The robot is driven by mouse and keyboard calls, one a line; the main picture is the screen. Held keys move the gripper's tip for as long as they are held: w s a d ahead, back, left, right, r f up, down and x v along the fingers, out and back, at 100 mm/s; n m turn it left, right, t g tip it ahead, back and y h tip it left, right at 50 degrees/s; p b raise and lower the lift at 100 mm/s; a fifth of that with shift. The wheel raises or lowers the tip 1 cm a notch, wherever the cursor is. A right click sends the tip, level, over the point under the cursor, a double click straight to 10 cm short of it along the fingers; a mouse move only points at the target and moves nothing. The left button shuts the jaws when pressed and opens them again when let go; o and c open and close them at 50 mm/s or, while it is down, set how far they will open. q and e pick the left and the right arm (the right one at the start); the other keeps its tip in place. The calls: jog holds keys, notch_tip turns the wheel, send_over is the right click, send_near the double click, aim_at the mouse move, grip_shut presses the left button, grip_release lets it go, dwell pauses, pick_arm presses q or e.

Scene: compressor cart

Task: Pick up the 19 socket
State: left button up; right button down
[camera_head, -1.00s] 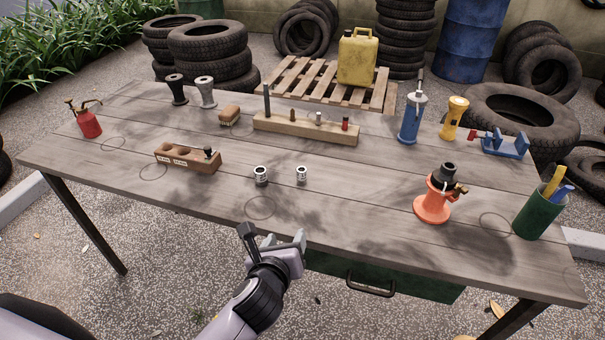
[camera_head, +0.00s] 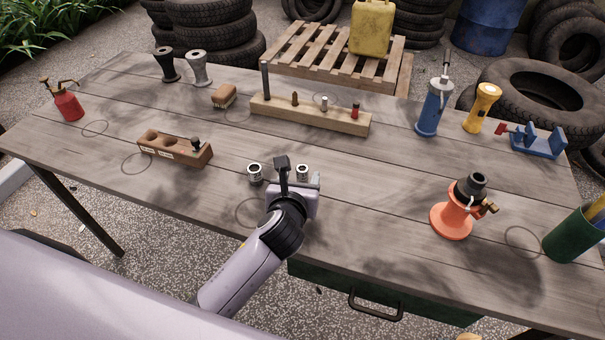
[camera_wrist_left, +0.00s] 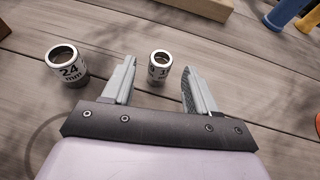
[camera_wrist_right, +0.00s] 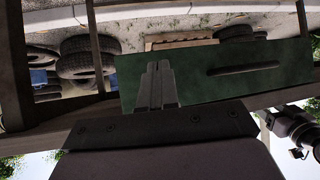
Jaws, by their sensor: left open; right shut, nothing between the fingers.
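Two silver sockets with white label bands stand upright on the table. The larger socket (camera_head: 255,173) reads "24 mm" in the left wrist view (camera_wrist_left: 68,66). The smaller socket (camera_head: 302,171) stands to its right. Its label, partly turned away in the left wrist view (camera_wrist_left: 159,66), shows a 1 and "mm"; I cannot read the full number. My left gripper (camera_head: 300,177) is open, its fingers apart on either side of the smaller socket in the left wrist view (camera_wrist_left: 159,75), not visibly touching it. My right gripper (camera_wrist_right: 158,68) is shut and empty in the right wrist view, by the green drawer.
A wooden socket holder (camera_head: 174,150) stands at left and a longer peg block (camera_head: 310,114) behind. An orange bottle jack (camera_head: 455,215) and green cup (camera_head: 577,236) are at right. The table between the sockets and the jack is clear.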

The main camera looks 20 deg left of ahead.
aim_at(301, 175)
pick_arm(q)
jog(key=shift+b+x, duration=0.3)
jog(key=shift+x, duration=1.55)
jog(key=shift+c, duration=0.3)
jog(key=c, duration=1)
jog(key=shift+r, duration=0.15)
